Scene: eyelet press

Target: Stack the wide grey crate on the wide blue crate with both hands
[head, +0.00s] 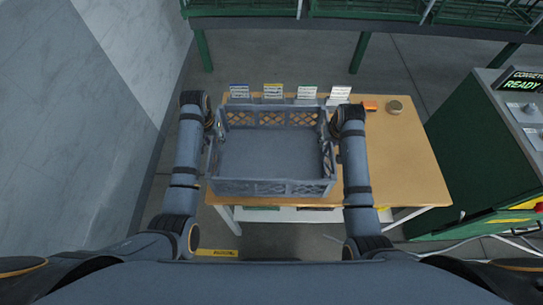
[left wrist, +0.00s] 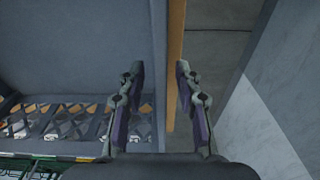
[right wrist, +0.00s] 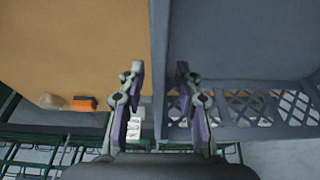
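A wide grey crate (head: 270,188) with lattice walls stands upright and empty at the left part of the wooden table. It also shows in the left wrist view (left wrist: 75,50) and the right wrist view (right wrist: 240,40). My left gripper (left wrist: 158,85) is open, its fingers apart on either side of the crate's left wall. My right gripper (right wrist: 160,85) is open, its fingers apart on either side of the right wall. In the head view both fingertips are largely hidden by my arms. I see no separate blue crate; whether one is under the grey crate is hidden.
A green machine (head: 480,150) with a READY display stands at the right.

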